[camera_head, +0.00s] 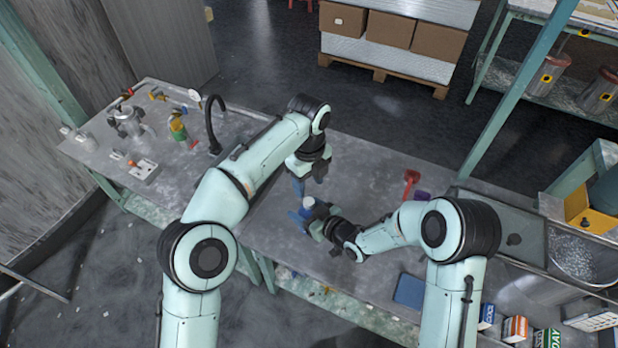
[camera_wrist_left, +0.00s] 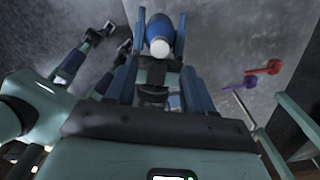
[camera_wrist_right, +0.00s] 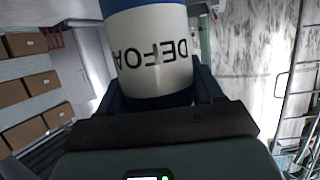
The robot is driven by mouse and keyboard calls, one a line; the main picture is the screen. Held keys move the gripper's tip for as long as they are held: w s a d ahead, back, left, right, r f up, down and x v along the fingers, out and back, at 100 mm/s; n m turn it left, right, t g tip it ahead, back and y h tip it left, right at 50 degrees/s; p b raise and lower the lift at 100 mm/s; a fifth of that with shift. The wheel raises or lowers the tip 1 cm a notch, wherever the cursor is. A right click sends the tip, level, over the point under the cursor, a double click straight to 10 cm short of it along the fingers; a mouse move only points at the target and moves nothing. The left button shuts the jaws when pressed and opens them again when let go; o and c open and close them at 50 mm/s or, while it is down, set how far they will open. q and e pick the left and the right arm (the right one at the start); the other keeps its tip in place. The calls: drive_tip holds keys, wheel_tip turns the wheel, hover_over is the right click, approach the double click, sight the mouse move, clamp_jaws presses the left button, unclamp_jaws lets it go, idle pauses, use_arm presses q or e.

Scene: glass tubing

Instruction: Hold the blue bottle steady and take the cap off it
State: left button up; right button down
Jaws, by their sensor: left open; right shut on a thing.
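The blue bottle (camera_head: 308,203) stands over the middle of the bench, with a pale cap on top. In the right wrist view the blue bottle (camera_wrist_right: 150,55) fills the middle, its white label lettered upside down. My right gripper (camera_head: 306,215) is shut on the bottle's body from the side. My left gripper (camera_head: 299,188) is open just behind the bottle's top in the head view. In the left wrist view its two blue fingers lie on either side of the white cap (camera_wrist_left: 160,48). I cannot tell whether they touch it.
A red scoop (camera_head: 410,182) and a purple one (camera_head: 422,196) lie to the right on the grey bench (camera_head: 360,165). A blue flat pad (camera_head: 408,290) lies nearer. A black tap (camera_head: 213,120) and several fittings stand at the left. A sink (camera_head: 515,225) is at the right.

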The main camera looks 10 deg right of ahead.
sight(309, 201)
use_arm(q)
wheel_tip(309, 201, down, 7)
idle(0.3)
drive_tip(key=shift+c, duration=0.3)
clamp_jaws()
drive_tip(key=shift+n, duration=1.7)
drive_tip(key=shift+o, duration=0.5)
unclamp_jaws()
